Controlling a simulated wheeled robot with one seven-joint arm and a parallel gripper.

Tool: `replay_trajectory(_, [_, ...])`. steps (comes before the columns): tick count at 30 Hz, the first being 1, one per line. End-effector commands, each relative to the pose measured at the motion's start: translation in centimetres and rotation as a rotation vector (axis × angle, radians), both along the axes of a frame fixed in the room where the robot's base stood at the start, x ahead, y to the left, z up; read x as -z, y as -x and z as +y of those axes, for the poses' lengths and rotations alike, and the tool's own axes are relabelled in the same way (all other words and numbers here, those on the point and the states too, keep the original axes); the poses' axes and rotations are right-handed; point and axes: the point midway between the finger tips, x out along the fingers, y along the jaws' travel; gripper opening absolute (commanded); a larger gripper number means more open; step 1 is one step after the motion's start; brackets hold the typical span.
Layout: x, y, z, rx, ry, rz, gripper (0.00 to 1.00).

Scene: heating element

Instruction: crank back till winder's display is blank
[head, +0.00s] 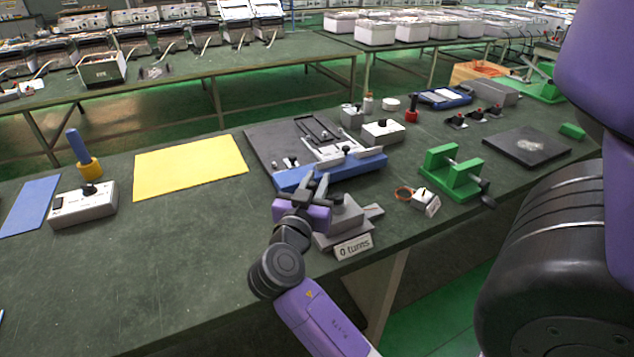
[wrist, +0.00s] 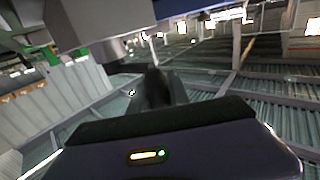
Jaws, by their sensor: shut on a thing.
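The winder (head: 347,212) is a grey block on a grey base at the front edge of the bench. Its display (head: 354,246) is a tilted plate that reads "0 turns." My gripper (head: 318,187) is at the winder's upper left, just in front of a blue-edged fixture. Its dark fingers are shut on what seems to be the winder's crank, mostly hidden by the gripper. In the wrist view, the dark fingers (wrist: 155,90) show, but the held part is too dark to make out.
The blue-edged fixture (head: 365,168) stands close behind my gripper. A green stand (head: 465,181) with a black-knobbed shaft and a small labelled block (head: 424,201) are to the right. A yellow sheet (head: 190,167) lies left. The bench front at left is clear.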

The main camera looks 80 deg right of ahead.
Motion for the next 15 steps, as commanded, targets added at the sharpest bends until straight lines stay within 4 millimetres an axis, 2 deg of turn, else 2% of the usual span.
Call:
replay_trajectory(6, [0.21,0.13,0.70,-0.128,-0.001,0.001,0.00])
replay_trajectory(15, [0.02,0.09,0.79,-0.146,0.001,0.000,0.00])
